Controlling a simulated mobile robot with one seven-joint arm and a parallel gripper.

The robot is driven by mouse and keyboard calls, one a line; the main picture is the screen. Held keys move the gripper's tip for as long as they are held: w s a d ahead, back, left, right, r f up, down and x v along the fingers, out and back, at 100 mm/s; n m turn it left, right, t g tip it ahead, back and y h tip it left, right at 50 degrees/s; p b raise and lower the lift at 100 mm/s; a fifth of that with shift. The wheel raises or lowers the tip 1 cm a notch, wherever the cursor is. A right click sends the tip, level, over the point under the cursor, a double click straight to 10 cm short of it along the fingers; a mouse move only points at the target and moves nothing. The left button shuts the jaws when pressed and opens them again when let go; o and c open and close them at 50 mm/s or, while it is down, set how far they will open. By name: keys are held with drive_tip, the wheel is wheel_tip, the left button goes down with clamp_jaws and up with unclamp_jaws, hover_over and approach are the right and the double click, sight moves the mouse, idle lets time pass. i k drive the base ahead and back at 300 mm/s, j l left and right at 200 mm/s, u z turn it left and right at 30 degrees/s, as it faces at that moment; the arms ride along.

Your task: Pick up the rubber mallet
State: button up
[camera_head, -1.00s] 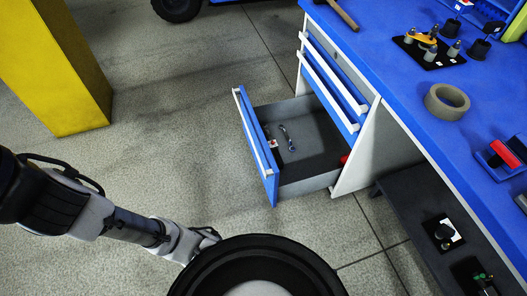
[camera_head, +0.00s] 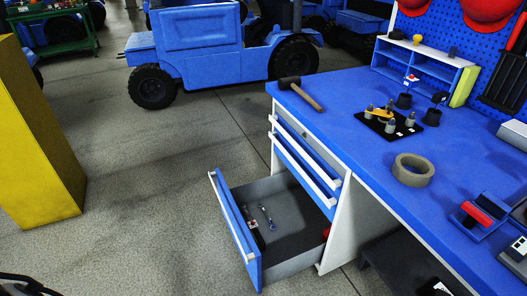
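The rubber mallet (camera_head: 302,92) lies on the blue workbench top (camera_head: 340,125) near its far left corner. Its dark head is at the left, close to the bench edge, and its wooden handle points toward the lower right. Nothing touches it. My gripper is not in view; only a dark bit of my arm shows at the lower left corner.
An open drawer (camera_head: 233,230) juts left from the bench, with a wrench (camera_head: 265,215) inside. A tape roll (camera_head: 413,170), a black tray of weights (camera_head: 398,124) and a red-handled tool (camera_head: 478,214) stand on the bench. A yellow pillar (camera_head: 38,140) is left. Floor between is clear.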

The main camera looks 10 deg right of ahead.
sight(294, 83)
drive_tip(key=i+j+u, duration=0.15)
drive_tip(key=j, duration=0.2)
drive_tip(key=i+j+u, duration=0.15)
drive_tip(key=j, duration=0.2)
drive_tip(key=i+j+u, duration=0.35)
drive_tip(key=i+j, duration=0.2)
drive_tip(key=i, duration=0.15)
drive_tip(key=i+j+u, duration=0.2)
drive_tip(key=i+j, duration=0.15)
drive_tip(key=i, duration=0.2)
drive_tip(key=i+z, duration=0.4)
drive_tip(key=i, duration=0.8)
drive_tip(key=i+j+z, duration=0.1)
drive_tip(key=i+z, duration=0.4)
drive_tip(key=i+j+z, duration=0.25)
drive_tip(key=z, duration=0.2)
drive_tip(key=i+z, duration=0.2)
drive_tip(key=z, duration=0.2)
drive_tip(key=i+j+z, duration=0.2)
drive_tip(key=z, duration=0.2)
drive_tip(key=i+j+z, duration=0.15)
drive_tip(key=z, duration=0.25)
drive_tip(key=i+j+z, duration=0.15)
drive_tip(key=z, duration=0.25)
drive_tip(key=i+j+z, duration=0.1)
drive_tip(key=z, duration=0.25)
drive_tip(key=j+z, duration=0.4)
drive_tip(key=i+l, duration=0.1)
